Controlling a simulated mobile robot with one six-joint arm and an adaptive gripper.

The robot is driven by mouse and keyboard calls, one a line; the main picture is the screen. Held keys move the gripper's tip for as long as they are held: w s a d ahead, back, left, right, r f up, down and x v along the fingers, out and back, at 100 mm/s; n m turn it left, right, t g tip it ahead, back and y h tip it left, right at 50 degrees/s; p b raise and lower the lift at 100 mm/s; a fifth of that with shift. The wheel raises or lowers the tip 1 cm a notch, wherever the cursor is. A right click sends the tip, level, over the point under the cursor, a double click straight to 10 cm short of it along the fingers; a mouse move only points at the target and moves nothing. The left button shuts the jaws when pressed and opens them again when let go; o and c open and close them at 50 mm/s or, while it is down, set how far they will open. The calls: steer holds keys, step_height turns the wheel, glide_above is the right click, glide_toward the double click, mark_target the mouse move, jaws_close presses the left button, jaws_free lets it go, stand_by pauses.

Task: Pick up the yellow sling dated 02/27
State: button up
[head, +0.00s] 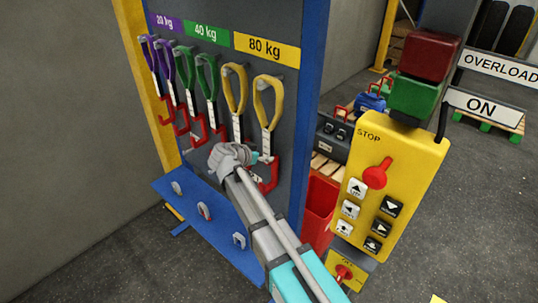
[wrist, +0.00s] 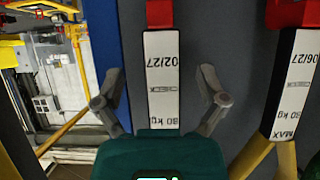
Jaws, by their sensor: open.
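The yellow sling dated 02/27 (head: 268,95) hangs on the rack under the 80 kg sign, the rightmost sling in the head view. Its white tag (wrist: 161,60) reads 02/27 upside down in the wrist view, with its red hook end (wrist: 160,13) at the top. My gripper (head: 263,158) is at the lower part of this sling. In the wrist view my gripper (wrist: 162,80) is open, one finger on each side of the tag, apart from it. My gripper's teal body hides the rest of the sling there.
A second yellow sling (head: 235,90) hangs close on the left; its tag (wrist: 293,80) reads 06/27. Green (head: 207,80) and purple slings hang further left. A blue post (head: 308,100) stands close on the right. A yellow control box (head: 385,190) is at right.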

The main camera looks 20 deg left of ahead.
mark_target(266, 153)
steer(key=shift+b+x, duration=0.8)
steer(key=shift+x, duration=1.2)
steer(key=shift+a, duration=0.1)
jaws_close()
